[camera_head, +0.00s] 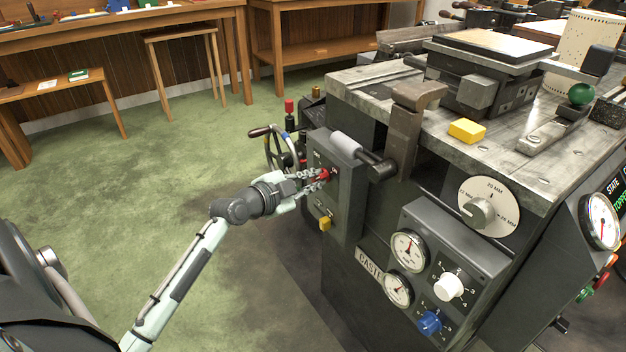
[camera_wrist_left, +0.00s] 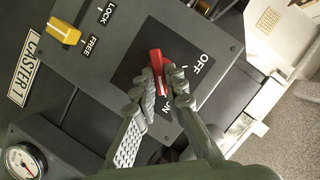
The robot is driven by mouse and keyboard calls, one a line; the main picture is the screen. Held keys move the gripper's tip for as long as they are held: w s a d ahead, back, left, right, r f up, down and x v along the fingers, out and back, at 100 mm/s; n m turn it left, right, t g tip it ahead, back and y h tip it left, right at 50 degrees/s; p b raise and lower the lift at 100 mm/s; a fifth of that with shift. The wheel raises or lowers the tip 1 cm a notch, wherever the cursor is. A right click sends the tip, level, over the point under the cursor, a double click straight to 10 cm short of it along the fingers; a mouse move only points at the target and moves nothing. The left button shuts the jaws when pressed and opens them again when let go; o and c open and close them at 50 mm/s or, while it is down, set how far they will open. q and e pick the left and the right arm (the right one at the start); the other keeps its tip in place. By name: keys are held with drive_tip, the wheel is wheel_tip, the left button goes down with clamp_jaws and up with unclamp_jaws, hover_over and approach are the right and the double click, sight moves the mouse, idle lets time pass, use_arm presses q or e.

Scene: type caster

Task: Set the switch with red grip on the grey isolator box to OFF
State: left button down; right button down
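The grey isolator box (camera_head: 350,190) is on the left side of the machine. Its switch has a red grip (camera_head: 325,174), partly hidden by my left gripper. In the left wrist view the red grip (camera_wrist_left: 157,62) lies on a dark plate, between the OFF label (camera_wrist_left: 204,63) and the ON label (camera_wrist_left: 168,116). My left gripper (camera_head: 318,178) reaches in from the left. Its fingers, also in the left wrist view (camera_wrist_left: 163,78), lie on both sides of the red grip and appear shut on it. They hide part of the switch, so its exact setting is unclear. My right gripper is not in view.
A yellow knob (camera_wrist_left: 64,31) with LOCK and FREE labels is on the same box. A grey-sleeved lever (camera_head: 352,146) juts out above the switch. A handwheel (camera_head: 275,148) stands behind the gripper. Gauges (camera_head: 409,250) and knobs are on the front panel.

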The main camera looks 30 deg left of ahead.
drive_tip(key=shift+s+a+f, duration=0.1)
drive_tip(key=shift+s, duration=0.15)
